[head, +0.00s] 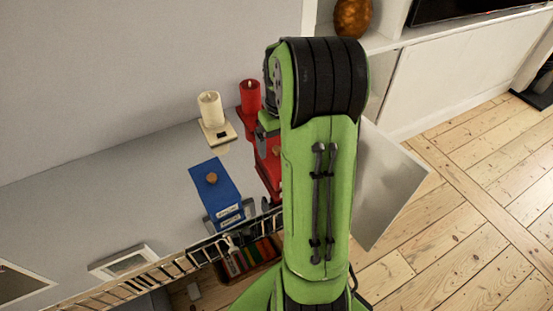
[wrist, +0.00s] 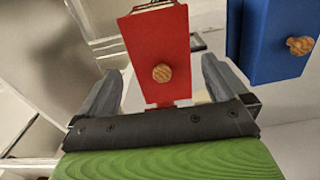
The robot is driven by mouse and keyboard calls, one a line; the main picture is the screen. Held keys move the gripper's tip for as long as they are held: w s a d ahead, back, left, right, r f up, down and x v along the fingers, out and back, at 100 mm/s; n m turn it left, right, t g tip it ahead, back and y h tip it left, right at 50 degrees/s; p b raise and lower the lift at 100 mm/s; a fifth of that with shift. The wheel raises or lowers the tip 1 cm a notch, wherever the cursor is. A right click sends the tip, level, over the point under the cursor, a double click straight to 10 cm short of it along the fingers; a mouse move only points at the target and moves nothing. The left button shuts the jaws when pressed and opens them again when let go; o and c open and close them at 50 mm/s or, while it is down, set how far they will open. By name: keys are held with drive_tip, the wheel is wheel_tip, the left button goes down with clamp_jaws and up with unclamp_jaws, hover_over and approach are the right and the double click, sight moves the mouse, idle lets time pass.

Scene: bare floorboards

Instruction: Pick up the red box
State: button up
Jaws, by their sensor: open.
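The red box (wrist: 158,48) has a round wooden knob and shows between my gripper's fingers in the wrist view. In the head view the red box (head: 268,163) stands on the grey surface, mostly hidden behind my green arm. My gripper (wrist: 162,85) is open, with one grey finger on each side of the box's near end. I cannot tell whether either finger touches it. In the head view the gripper is mostly hidden by my arm.
A blue box (head: 215,190) with a wooden knob stands just left of the red box; it also shows in the wrist view (wrist: 265,40). A white candle (head: 210,108) and a red candle (head: 250,96) stand behind. A picture frame (head: 123,261) lies front left.

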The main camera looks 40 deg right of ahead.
wheel_tip(320, 180, down, 6)
drive_tip(key=shift+w+d+r+b, duration=0.1)
drive_tip(key=shift+r+b, duration=0.05)
drive_tip(key=shift+b, duration=0.95)
drive_tip(key=shift+r, duration=0.15)
drive_tip(key=shift+c, duration=0.3)
drive_tip(key=c, duration=0.6)
wheel_tip(320, 180, up, 10)
drive_tip(key=p, duration=0.3)
drive_tip(key=shift+p, duration=0.4)
